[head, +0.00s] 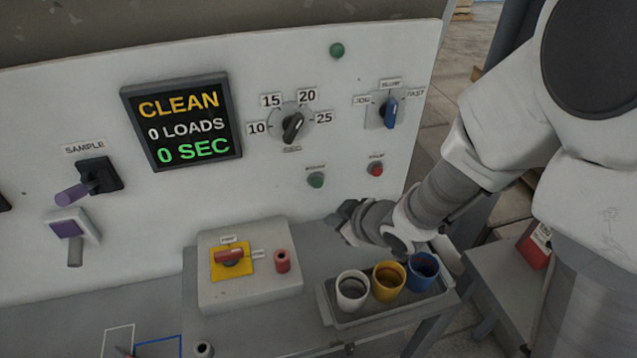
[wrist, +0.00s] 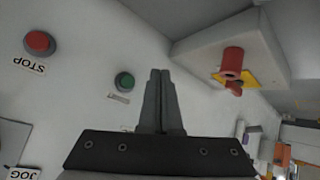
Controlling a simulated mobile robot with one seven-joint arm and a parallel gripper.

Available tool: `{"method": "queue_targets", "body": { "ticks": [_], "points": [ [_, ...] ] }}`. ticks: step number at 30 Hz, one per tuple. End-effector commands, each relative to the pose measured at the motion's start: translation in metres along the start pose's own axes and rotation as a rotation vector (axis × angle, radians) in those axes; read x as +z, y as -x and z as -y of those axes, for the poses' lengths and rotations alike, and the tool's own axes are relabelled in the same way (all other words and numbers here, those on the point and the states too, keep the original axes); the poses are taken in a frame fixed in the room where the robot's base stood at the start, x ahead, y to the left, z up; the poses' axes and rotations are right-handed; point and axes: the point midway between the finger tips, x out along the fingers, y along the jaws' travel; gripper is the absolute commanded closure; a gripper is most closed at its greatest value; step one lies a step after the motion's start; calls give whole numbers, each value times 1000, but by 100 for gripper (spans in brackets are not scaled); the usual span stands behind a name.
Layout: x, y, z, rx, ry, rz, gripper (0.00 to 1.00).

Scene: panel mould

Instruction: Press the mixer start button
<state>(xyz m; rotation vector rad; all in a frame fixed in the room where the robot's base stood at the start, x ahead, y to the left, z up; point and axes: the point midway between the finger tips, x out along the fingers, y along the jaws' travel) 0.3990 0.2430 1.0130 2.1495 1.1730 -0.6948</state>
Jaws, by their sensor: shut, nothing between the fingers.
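A green button (head: 316,180) sits on the lower right of the white panel, with a small label above it that I cannot read for sure. The wrist view also shows this green button (wrist: 124,82), just left of my fingertips. A red button (head: 376,169) is to its right; in the wrist view this red button (wrist: 39,43) carries a STOP label. My gripper (head: 342,222) is below the green button in the head view. In the wrist view my gripper (wrist: 160,75) is shut and empty, pointing towards the panel, with its tips apart from the button in the picture.
A grey box with a red switch (head: 229,257) on a yellow plate and a red knob (head: 282,261) stands left of my gripper. A tray (head: 385,310) with white, yellow and blue cups is below it. A dial (head: 293,126) and blue selector (head: 389,111) are higher up.

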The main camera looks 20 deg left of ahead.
Motion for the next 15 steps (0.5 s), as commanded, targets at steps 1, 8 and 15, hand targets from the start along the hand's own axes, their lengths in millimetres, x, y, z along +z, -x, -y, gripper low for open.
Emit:
{"method": "queue_targets", "body": {
  "ticks": [1,8,15],
  "points": [
    [-4,-4,-3,-1,0,1,100],
    [-21,-27,-20,-1,0,1,100],
    [-34,-46,-34,0,1,1,100]
  ]
}}
